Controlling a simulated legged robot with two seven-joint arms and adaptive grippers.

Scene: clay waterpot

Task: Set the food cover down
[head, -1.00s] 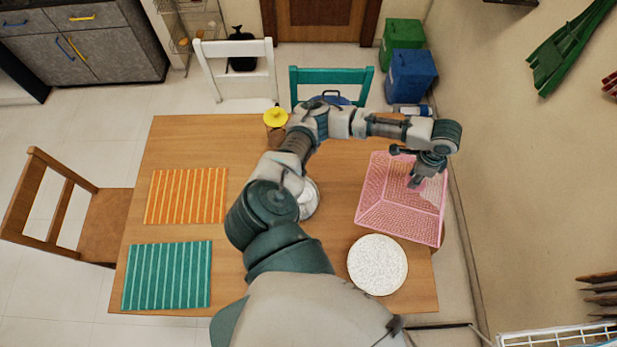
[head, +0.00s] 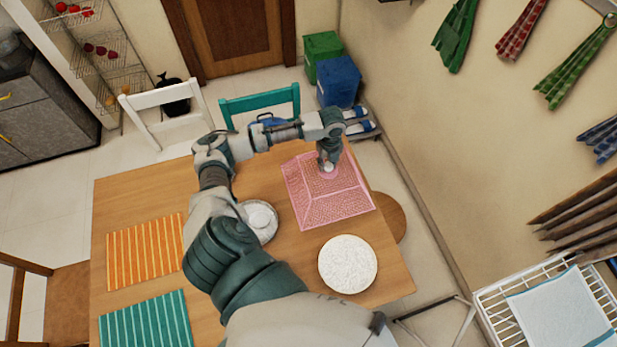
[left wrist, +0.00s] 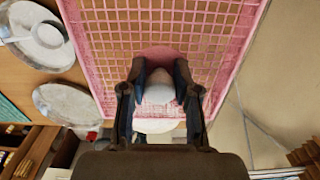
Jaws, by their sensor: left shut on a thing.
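The food cover (head: 335,202) is a pink mesh dome with a squarish rim, over the right back part of the wooden table (head: 292,272). Its mesh also fills much of the left wrist view (left wrist: 105,40). My left gripper (head: 328,160) is at the top of the cover; in the left wrist view my left gripper (left wrist: 160,72) has its two fingers closed around the pale rounded knob (left wrist: 160,82). I cannot tell whether the cover's rim touches the table. My right gripper is not in view.
A white speckled plate (head: 348,263) lies in front of the cover. A plate with a bowl (head: 260,217) is left of it, partly behind my arm. Orange (head: 146,252) and teal (head: 148,322) striped mats lie on the left. A stool (head: 390,217) stands beside the table's right edge.

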